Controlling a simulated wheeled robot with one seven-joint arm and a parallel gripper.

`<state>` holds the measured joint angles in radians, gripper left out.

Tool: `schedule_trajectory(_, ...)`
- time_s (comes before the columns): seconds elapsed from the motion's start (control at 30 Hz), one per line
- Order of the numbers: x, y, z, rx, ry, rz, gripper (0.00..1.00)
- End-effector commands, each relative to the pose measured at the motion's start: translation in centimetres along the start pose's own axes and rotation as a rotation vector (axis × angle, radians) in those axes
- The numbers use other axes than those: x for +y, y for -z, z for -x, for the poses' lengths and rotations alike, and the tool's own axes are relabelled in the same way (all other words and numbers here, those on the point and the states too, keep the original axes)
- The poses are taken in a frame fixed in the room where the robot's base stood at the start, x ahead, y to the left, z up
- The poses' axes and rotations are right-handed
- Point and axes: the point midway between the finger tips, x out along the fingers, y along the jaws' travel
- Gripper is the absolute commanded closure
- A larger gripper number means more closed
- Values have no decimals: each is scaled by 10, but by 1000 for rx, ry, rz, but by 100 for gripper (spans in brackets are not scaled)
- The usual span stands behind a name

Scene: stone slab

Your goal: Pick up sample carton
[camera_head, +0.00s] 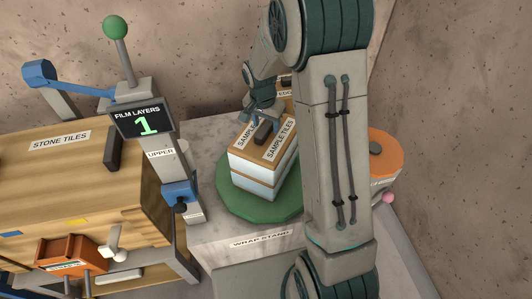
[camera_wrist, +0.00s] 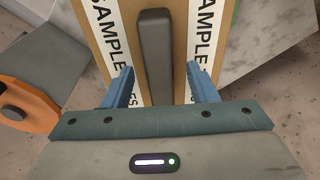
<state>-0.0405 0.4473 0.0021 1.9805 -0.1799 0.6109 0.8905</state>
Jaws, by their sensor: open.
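The sample carton (camera_head: 262,165) stands on a round green turntable (camera_head: 230,203) on the wrap stand. Its top is brown with white "SAMPLE TILES" strips and a dark raised handle bar, and its lower sides look white or wrapped. My gripper (camera_head: 262,116) is above the far part of the carton's top. In the wrist view my gripper (camera_wrist: 157,84) is open, with its blue fingers on either side of the dark handle (camera_wrist: 156,50). Gaps show between the fingers and the handle. Whether the fingertips touch the carton's top (camera_wrist: 182,73) cannot be told.
A post with a screen (camera_head: 141,118) reading "FILM LAYERS 1" stands left of the carton. A wooden "STONE TILES" crate (camera_head: 60,165) is further left. An orange round object (camera_head: 385,150) is at right, behind my arm. A stone wall closes the back.

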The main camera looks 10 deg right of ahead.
Motion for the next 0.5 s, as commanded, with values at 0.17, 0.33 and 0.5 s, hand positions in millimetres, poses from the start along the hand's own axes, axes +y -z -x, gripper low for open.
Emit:
schedule_trajectory(0.17, 0, 0, 0, 0, 0, 0, 70)
schedule_trajectory(0.33, 0, 0, 0, 0, 0, 0, 100)
schedule_trajectory(0.5, 0, 0, 0, 0, 0, 0, 100)
